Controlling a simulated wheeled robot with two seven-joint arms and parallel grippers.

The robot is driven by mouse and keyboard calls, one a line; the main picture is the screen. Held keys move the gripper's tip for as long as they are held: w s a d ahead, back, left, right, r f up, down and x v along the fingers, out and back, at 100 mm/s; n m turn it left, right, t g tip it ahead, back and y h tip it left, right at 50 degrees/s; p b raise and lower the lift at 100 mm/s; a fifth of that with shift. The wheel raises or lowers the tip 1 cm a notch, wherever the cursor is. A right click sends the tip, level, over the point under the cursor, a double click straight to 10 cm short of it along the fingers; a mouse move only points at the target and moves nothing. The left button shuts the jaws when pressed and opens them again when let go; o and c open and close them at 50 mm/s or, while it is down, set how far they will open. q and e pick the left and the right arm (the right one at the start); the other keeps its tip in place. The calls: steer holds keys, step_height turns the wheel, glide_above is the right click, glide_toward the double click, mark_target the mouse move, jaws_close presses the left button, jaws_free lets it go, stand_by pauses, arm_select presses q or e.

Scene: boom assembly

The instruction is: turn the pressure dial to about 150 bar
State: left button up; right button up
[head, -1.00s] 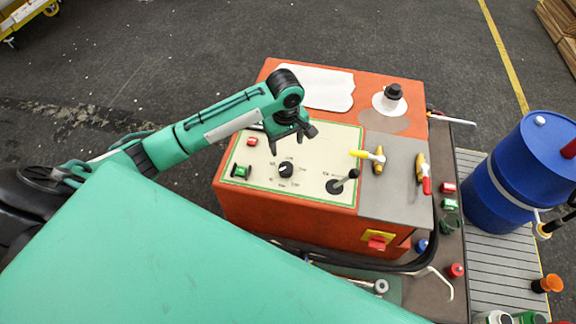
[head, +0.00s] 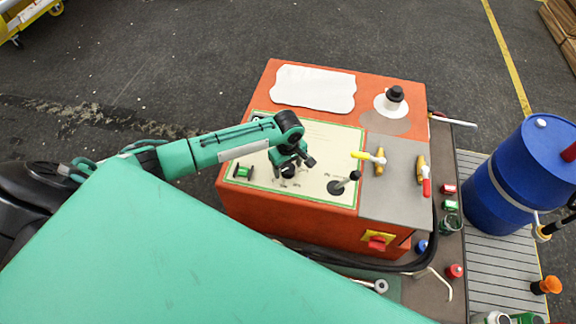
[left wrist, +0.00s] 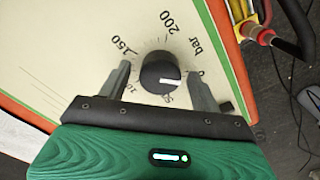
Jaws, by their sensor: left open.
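The pressure dial is a black round knob (left wrist: 160,74) with a white pointer mark, on a cream panel printed with bar numbers. In the left wrist view the mark points right, between 0 and 50. The 150 label lies to the upper left of the knob. In the head view the knob (head: 289,172) is partly hidden by my left gripper (head: 293,162). My left gripper (left wrist: 159,69) is open, with one finger on each side of the knob. Gaps show between the fingers and the knob. My right gripper is not in view.
The panel sits on an orange machine (head: 300,222). A green switch (head: 243,172) is left of the dial and a black lever (head: 343,184) is right of it. Yellow-handled valves (head: 378,160) stand further right. A blue drum (head: 510,180) is beside the machine.

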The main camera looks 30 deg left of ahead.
arm_select(q)
steer(key=shift+f, duration=0.25)
